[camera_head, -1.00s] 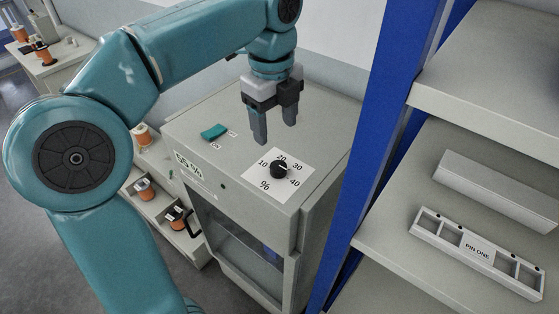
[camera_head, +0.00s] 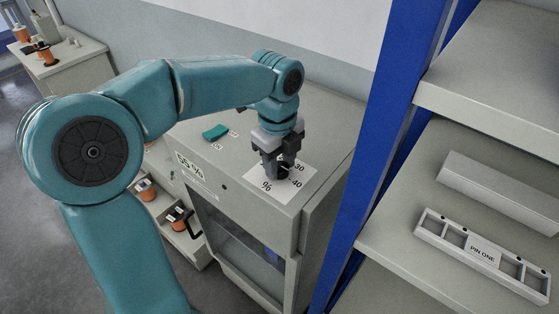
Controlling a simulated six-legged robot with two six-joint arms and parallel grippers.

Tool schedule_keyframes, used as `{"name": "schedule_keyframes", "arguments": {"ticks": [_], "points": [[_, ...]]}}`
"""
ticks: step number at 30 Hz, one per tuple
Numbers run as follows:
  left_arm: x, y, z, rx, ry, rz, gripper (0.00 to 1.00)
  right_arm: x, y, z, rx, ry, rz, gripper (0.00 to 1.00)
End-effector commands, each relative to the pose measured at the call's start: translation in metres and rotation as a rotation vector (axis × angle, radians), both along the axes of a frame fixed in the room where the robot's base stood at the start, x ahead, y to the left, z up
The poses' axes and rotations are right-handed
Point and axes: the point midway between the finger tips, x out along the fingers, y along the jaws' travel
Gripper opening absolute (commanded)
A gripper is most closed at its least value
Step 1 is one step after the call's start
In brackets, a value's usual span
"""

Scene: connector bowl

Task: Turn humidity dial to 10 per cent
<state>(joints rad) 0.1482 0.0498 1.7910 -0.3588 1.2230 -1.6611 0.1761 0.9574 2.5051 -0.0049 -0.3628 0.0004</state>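The black humidity dial (camera_head: 282,172) sits on a white scale plate (camera_head: 273,198) on top of the grey cabinet. The "30", "40" and "%" marks show; "10" and "20" are hidden behind my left gripper. My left gripper (camera_head: 273,176) points down at the dial with its fingers around or right beside it. I cannot tell whether the fingers touch the dial, and the dial's pointer is hidden. My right gripper is not in view.
A teal switch (camera_head: 215,132) lies on the cabinet top (camera_head: 325,125), left of the dial. A blue post (camera_head: 385,120) and grey shelves stand close on the right, with a "PIN ONE" holder (camera_head: 482,255). Orange spools (camera_head: 178,215) sit on lower shelves at left.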

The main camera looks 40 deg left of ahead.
Motion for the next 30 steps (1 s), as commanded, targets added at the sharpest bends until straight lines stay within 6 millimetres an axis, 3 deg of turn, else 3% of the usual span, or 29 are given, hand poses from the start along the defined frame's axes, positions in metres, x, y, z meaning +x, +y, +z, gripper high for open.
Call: {"name": "schedule_keyframes", "arguments": {"ticks": [1,3,17,30], "points": [[-0.001,0.0001,-0.0006,0.0,0.005,0.0,0.22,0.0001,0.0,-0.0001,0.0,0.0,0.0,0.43],[-0.0011,0.0001,-0.0009,0.0,0.006,0.0,0.09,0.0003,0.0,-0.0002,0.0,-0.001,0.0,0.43],[-0.0011,-0.0004,-0.0014,0.0,0.007,0.076,0.09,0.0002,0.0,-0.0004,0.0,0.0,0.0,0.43],[-0.0007,-0.0009,-0.0019,-0.002,0.009,0.444,0.09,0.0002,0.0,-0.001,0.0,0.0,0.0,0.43]]}}
